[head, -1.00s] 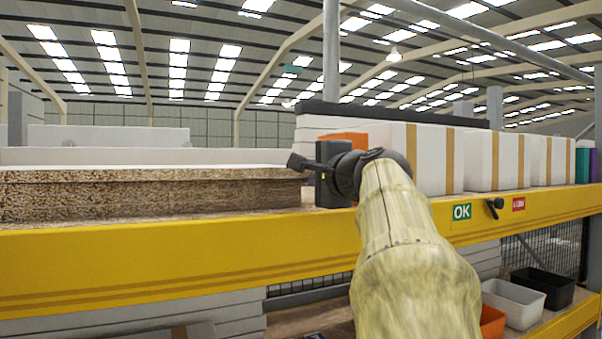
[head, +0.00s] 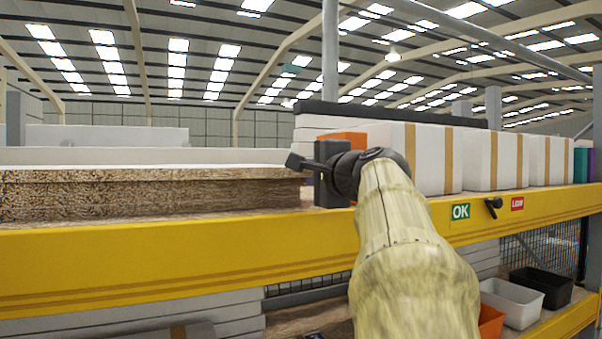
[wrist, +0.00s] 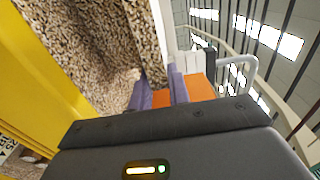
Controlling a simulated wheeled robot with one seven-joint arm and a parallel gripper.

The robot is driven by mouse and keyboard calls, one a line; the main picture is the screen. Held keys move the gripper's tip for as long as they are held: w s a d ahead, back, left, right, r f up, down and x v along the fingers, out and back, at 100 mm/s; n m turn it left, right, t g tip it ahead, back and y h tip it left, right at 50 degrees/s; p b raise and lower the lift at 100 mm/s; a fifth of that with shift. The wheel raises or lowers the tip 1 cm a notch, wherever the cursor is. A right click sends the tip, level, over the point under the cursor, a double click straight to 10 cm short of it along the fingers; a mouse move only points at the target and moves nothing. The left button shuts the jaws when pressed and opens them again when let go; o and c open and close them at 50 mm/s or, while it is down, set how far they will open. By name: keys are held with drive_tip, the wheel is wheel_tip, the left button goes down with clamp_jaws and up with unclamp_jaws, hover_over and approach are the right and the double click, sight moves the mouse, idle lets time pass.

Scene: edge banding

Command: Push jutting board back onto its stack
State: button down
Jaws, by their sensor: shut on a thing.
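The stack of white-faced chipboard boards (head: 150,201) lies on the yellow-fronted shelf at left. The top board (head: 150,175) juts slightly past the boards under it; its raw speckled edge faces me. My gripper (head: 308,172) is at the right end of the top board. In the wrist view my two purple fingers (wrist: 160,92) stand on either side of the top board's corner (wrist: 152,50) and are shut on it. The lower stack's chipboard face (wrist: 80,45) shows at left there. The fingertip contact is mostly hidden in the head view.
The yellow beam (head: 180,262) runs along the shelf front, just below the stack. Grey and black bins (head: 541,287) sit on a lower shelf.

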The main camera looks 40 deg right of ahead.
drive_tip(key=shift+w+a+f, duration=0.1)
drive_tip(key=shift+f, duration=0.05)
idle(0.4)
drive_tip(key=shift+w+a, duration=0.4)
drive_tip(key=shift+a, duration=0.15)
drive_tip(key=c, duration=1.6)
unclamp_jaws()
drive_tip(key=o, duration=0.4)
drive_tip(key=shift+w+a, duration=0.15)
drive_tip(key=shift+a, duration=0.15)
drive_tip(key=shift+c, duration=0.2)
drive_tip(key=shift+d, duration=0.1)
drive_tip(key=shift+d, duration=0.15)
drive_tip(key=shift+s, duration=0.25)
